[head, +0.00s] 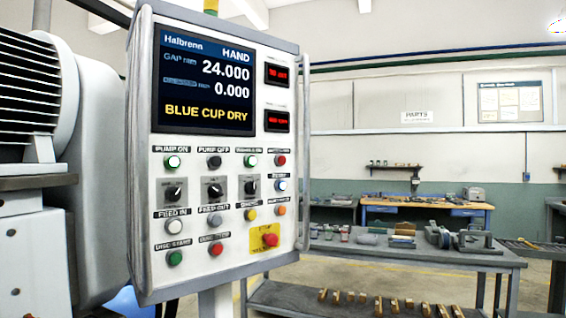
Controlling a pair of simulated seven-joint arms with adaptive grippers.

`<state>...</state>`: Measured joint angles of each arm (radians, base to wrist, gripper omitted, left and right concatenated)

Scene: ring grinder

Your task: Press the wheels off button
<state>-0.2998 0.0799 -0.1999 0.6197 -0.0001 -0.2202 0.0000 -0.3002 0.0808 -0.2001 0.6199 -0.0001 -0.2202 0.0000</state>
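The control panel (140,200) stands upright close in front, left of the middle, with rows of labelled buttons and knobs. In its top button row a lit green button (250,161) sits under a label too blurred to read surely. Right of it is a red button (280,160), its label also unreadable; I cannot tell for sure whether this is the wheels off button. Lower down are a green disc start button (175,258) and a red button (216,249) beside it. Neither of my grippers is in view.
The screen (205,80) reads HAND, 24.000, 0.000 and BLUE CUP DRY. A yellow plate with a red mushroom button (270,240) is at the panel's lower right. A grey machine (35,250) fills the left. A workbench (480,258) with parts stands behind, right.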

